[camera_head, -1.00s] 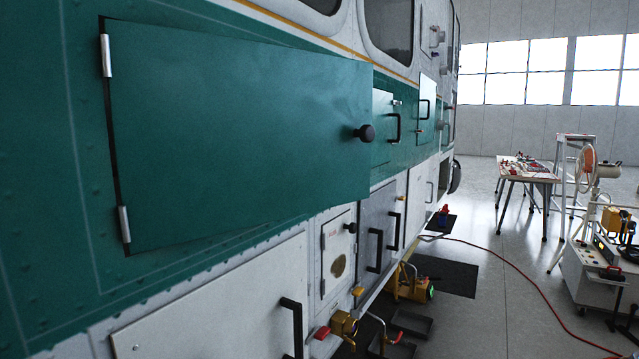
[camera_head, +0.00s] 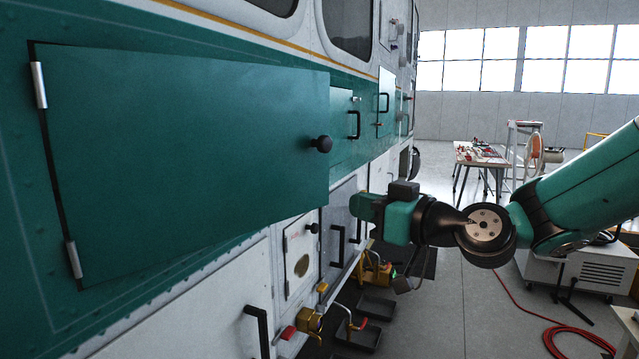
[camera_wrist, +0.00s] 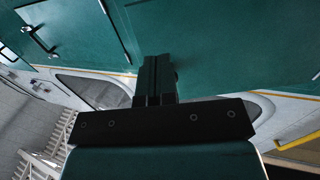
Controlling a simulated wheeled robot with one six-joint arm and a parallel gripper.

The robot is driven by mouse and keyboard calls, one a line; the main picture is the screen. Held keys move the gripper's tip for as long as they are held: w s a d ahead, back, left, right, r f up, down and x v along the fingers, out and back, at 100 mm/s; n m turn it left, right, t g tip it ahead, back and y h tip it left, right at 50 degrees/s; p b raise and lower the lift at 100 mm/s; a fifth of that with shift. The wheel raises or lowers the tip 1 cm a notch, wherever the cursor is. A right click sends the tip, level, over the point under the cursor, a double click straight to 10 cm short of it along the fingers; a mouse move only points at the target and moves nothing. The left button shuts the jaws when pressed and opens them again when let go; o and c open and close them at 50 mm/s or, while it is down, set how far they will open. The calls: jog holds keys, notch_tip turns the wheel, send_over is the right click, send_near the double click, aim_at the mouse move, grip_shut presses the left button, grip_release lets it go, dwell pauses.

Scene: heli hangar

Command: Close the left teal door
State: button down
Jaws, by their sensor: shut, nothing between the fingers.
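The left teal door (camera_head: 185,150) is a large flat panel on the helicopter's side, hinged at its left edge. It is ajar: its right edge stands out from the body. A round black knob (camera_head: 321,144) sits near that right edge. My gripper (camera_head: 356,206) is just right of the door's lower right corner, below the knob, and appears apart from the door. In the wrist view my gripper's fingers (camera_wrist: 155,75) are together and empty in front of a teal surface. I cannot tell there how far they are from it.
Smaller hatches with black handles (camera_head: 355,124) lie right of the door. A white panel (camera_head: 300,255) and yellow fittings (camera_head: 308,320) are below. A worktable (camera_head: 480,155) and a wheeled cart (camera_head: 590,265) stand at right. A red hose (camera_head: 580,340) lies on the floor.

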aim_at(315, 194)
jog(key=p+x, duration=0.5)
jog(key=x, duration=0.3)
jog(key=shift+r, duration=0.2)
jog(key=shift+w+a+f, duration=0.2)
jog(key=shift+w+a, duration=0.2)
jog(key=shift+a, duration=0.15)
jog(key=shift+w, duration=0.1)
